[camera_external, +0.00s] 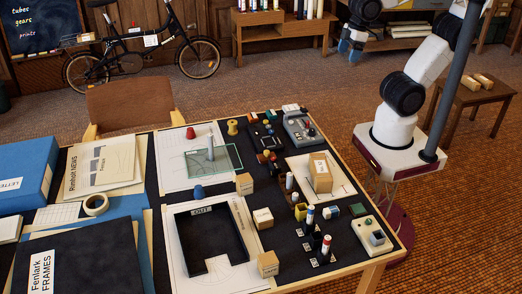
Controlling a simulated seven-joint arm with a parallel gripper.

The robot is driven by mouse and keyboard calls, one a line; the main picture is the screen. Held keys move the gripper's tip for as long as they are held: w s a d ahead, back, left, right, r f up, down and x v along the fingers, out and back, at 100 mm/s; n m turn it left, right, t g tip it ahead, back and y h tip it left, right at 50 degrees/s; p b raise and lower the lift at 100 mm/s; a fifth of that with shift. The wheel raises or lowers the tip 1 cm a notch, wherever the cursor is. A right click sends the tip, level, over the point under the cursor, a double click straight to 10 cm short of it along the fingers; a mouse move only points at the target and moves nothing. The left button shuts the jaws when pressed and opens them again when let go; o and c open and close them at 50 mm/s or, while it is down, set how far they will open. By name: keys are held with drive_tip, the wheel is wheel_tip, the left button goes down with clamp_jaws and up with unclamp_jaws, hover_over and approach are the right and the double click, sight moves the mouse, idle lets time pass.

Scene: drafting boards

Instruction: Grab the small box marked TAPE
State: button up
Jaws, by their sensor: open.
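Several small tan boxes stand on the dark drafting table, and their lettering is too small to read, so I cannot tell which is marked TAPE. One box (244,184) is near the middle. Another box (263,218) is beside the black OUT tray (180,240). A third box (268,264) is near the front edge. A larger tan box (320,173) stands on a white sheet at the right. My gripper (351,47) is at the top of the view, high and well apart from the boxes. It is open, with nothing seen in it.
Upright markers (326,245) stand close to the boxes at the front right. A grey device (300,128) and a pale device with a button (375,236) sit near the right edge. A tape roll (96,205), folders and a blue box (22,172) fill the left.

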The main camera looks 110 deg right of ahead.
sight(264, 254)
idle(0.3)
drive_tip(key=w+a+f+m+g+y, duration=0.2)
drive_tip(key=w+a+f+m+y, duration=0.2)
drive_tip(key=w+a, duration=0.95)
drive_tip(key=w+a+f+m+g+y, duration=0.2)
drive_tip(key=w+a+f+m+y, duration=0.15)
drive_tip(key=w+a, duration=1)
drive_tip(key=w+a+f+m+y, duration=0.2)
drive_tip(key=w+a+f+m, duration=0.1)
drive_tip(key=w+a+f, duration=0.3)
drive_tip(key=w+a+f+m+y, duration=0.2)
drive_tip(key=w+a+f+m, duration=0.1)
drive_tip(key=w+a+f, duration=0.3)
drive_tip(key=w+a+f+m+y, duration=0.2)
drive_tip(key=w+a+f, duration=0.4)
drive_tip(key=w+f, duration=0.3)
drive_tip(key=shift+w+a+f+m, duration=0.1)
drive_tip(key=shift+a+f+m, duration=0.15)
drive_tip(key=shift+f, duration=0.5)
drive_tip(key=shift+a+f+m, duration=0.1)
drive_tip(key=shift+f+m, duration=0.2)
drive_tip(key=shift+f, duration=0.4)
drive_tip(key=shift+w+a+f, duration=0.1)
drive_tip(key=shift+a+f, duration=0.15)
drive_tip(key=shift+f, duration=0.1)
